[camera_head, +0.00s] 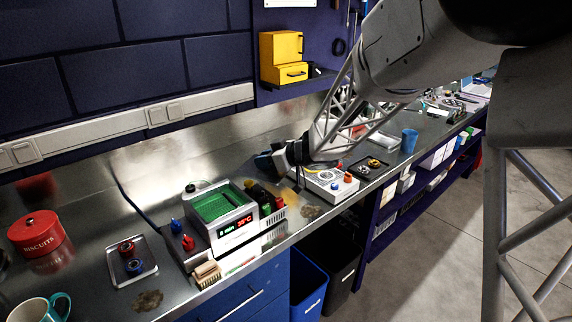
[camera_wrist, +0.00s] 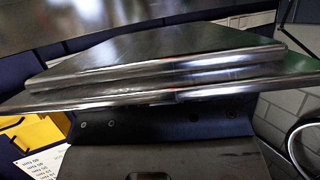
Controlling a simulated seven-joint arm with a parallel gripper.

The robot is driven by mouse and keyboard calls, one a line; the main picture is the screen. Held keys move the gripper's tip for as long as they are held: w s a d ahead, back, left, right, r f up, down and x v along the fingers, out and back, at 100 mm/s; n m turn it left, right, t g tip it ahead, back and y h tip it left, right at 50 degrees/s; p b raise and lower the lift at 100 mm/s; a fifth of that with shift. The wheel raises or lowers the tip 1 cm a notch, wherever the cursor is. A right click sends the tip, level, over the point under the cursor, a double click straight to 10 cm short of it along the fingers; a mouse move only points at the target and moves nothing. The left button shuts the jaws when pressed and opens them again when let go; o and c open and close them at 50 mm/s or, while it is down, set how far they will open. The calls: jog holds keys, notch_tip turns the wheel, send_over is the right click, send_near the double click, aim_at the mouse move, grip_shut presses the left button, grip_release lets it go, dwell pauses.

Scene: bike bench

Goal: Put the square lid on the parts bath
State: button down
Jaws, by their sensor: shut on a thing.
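The parts bath (camera_head: 222,214) is a pale box with a red lit display on its front, standing on the steel bench left of centre in the head view. Its top is uncovered and shows a green inside. My gripper (camera_head: 277,160) is above the bench, behind and to the right of the bath, apart from it. In the wrist view a shiny metal plate with rounded edges, which looks like the square lid (camera_wrist: 165,62), lies across the dark gripper body (camera_wrist: 165,130). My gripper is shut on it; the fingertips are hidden. I cannot make out the lid in the head view.
A small tray with knobs (camera_head: 132,262), a red biscuit tin (camera_head: 40,238) and a mug (camera_head: 40,308) are left of the bath. Dark bottles (camera_head: 264,197) stand right beside it. A white box with knobs (camera_head: 330,184) is farther right. A yellow cabinet (camera_head: 281,57) hangs behind.

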jog(key=s+a+n+g, duration=0.1)
jog(key=a+n+g, duration=0.1)
jog(key=s+a+r+n+g, duration=0.1)
jog(key=s+a+n+g, duration=0.1)
jog(key=a, duration=0.1)
jog(key=s+a+r+n+g, duration=0.1)
jog(key=s+a+n+g, duration=0.1)
jog(key=g, duration=0.1)
jog(key=shift+s+a+r+y, duration=0.15)
jog(key=shift+a+y, duration=0.15)
jog(key=shift+a, duration=0.1)
jog(key=s+a+r+n+g+h, duration=0.1)
jog(key=s+a+n+g+h, duration=0.2)
jog(key=s+n+g, duration=0.3)
jog(key=shift+s+a+r+n+g+h, duration=0.25)
jog(key=shift+s+n+g+h, duration=0.15)
jog(key=shift+n+g, duration=0.1)
jog(key=shift+f, duration=0.2)
jog(key=shift+f, duration=2.7)
jog(key=shift+w+f, duration=0.1)
jog(key=shift+f, duration=0.55)
jog(key=c, duration=0.8)
grip_release()
jog(key=shift+w+d, duration=0.1)
